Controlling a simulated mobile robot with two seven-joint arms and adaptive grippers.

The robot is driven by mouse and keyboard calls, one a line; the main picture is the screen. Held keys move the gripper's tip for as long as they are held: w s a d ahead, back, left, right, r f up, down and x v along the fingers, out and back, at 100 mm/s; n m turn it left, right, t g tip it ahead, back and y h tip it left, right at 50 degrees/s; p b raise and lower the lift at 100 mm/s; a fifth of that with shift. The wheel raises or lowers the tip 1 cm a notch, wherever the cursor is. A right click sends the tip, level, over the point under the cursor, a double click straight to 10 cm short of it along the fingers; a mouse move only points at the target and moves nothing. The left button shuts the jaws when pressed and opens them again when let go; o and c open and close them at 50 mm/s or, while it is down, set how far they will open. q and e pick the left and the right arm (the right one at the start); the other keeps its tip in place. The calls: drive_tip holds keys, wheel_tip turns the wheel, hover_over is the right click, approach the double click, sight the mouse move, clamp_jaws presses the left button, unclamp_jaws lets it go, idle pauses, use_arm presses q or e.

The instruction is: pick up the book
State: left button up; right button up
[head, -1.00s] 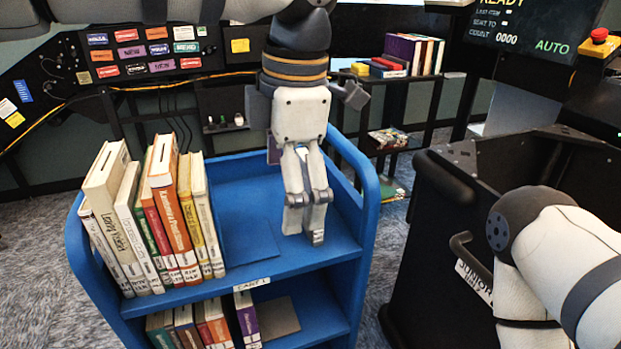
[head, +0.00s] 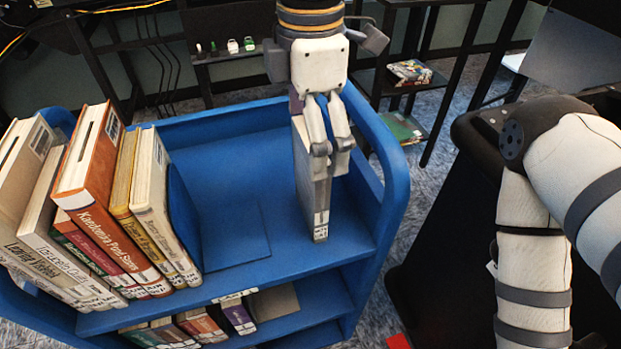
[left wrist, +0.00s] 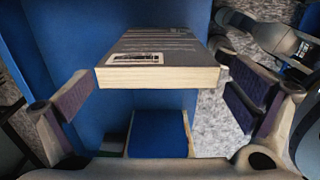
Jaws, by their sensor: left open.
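A pale, greyish book (head: 314,192) stands upright on the top shelf of the blue cart (head: 225,170), near its right end. My left gripper (head: 328,148) is above it, pointing down, with its fingers at the book's upper part. In the left wrist view the book (left wrist: 160,62) shows a dark cover with a white label and cream page edges. It lies between the two parted finger pads of the left gripper (left wrist: 160,98), with a gap on each side. My right arm is at the right of the head view; its gripper is not in view.
A row of several leaning books (head: 105,210) fills the shelf's left part, beside a blue bookend (head: 183,215). Bare shelf lies between it and the single book. More books (head: 200,325) lie on the lower shelf. A black bin (head: 440,270) stands to the right.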

use_arm(q)
wheel_tip(320, 180, down, 3)
drive_tip(key=c, duration=1.6)
drive_tip(key=shift+w+r, duration=0.1)
drive_tip(key=shift+r, duration=0.05)
